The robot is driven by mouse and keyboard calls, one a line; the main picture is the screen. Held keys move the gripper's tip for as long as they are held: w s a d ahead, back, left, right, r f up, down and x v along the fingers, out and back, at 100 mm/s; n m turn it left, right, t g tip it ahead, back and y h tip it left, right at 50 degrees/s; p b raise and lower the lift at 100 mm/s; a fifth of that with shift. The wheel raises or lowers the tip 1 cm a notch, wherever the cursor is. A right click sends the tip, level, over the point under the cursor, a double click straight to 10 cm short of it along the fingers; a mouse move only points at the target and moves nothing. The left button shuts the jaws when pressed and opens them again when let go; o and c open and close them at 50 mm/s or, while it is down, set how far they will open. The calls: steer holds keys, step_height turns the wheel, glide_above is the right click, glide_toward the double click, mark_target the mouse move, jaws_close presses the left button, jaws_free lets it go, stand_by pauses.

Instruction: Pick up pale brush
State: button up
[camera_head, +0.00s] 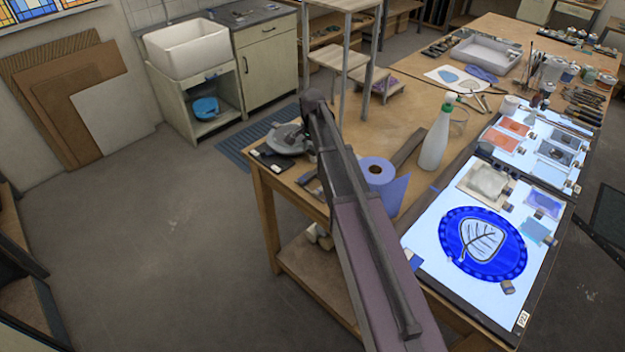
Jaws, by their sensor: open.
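I cannot single out the pale brush at this size. Several upright brushes or tools (549,70) stand in containers at the far right of the long wooden table (405,128). More slim tools (586,97) lie in a dark row to their right, too small to tell apart. My arm rises from the bottom middle and hides part of the table's near left end. I cannot make out my gripper's fingers in this view.
A lit panel (420,236) bears a blue round glass piece (483,243). A pale tray (486,54) sits farther back. Floor to the left is clear.

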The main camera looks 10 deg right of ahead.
steer(key=b, duration=0.4)
glide_above(313, 173)
steer(key=shift+w+f, duration=0.2)
steer(key=shift+f, duration=2.3)
steer(key=shift+f+b, duration=0.15)
steer(key=shift+b, duration=0.2)
step_height(313, 173, down, 5)
steer(key=b, duration=0.5)
steer(key=shift+s, duration=0.1)
jaws_close()
